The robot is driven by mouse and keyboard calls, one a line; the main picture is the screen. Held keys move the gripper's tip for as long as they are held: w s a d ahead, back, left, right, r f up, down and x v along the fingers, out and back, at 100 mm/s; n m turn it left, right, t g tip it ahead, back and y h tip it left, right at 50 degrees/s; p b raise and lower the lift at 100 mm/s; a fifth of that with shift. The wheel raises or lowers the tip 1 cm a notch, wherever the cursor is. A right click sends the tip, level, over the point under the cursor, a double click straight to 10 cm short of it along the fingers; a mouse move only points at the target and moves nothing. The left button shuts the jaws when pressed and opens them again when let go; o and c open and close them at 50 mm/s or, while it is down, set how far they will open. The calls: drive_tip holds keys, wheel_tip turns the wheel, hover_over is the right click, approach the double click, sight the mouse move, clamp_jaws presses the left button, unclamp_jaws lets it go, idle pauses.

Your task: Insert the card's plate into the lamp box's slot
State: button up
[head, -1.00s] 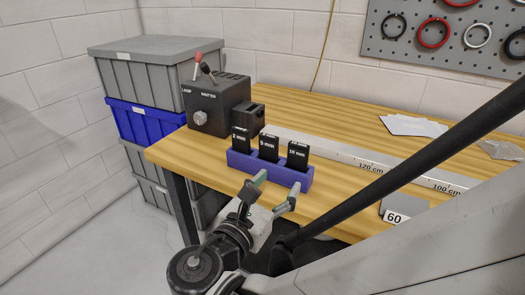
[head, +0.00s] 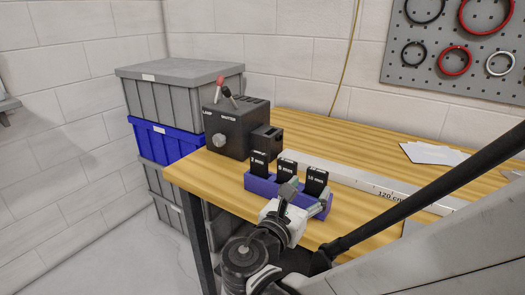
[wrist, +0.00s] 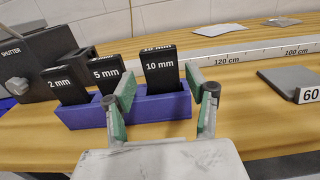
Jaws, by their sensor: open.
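Black cards marked 2 mm (head: 259,164), 5 mm (head: 287,169) and 10 mm (head: 315,181) stand in a blue holder (head: 262,187) on the table. The black lamp box (head: 232,130), labelled LAMP and SHUTTER, stands behind the holder to the left, with a smaller black block (head: 266,140) at its right side. I cannot make out the slot clearly. My gripper (head: 307,197) is open and empty at the holder's front right. In the wrist view the 10 mm card (wrist: 161,72) appears between the two fingertips (wrist: 160,75), with no clear contact. The cards' lower ends are hidden in the holder.
A white rail (head: 360,180) with cm marks runs right from behind the holder. A grey piece with a 60 label (wrist: 300,88) lies at the right. Papers (head: 432,153) lie at the back. Stacked bins (head: 165,100) stand left of the table. Bare wood (head: 340,130) lies behind the rail.

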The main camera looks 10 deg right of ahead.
sight(315, 182)
drive_tip(key=shift+f+x, duration=0.2)
drive_tip(key=shift+x, duration=2.4)
drive_tip(key=c, duration=1.1)
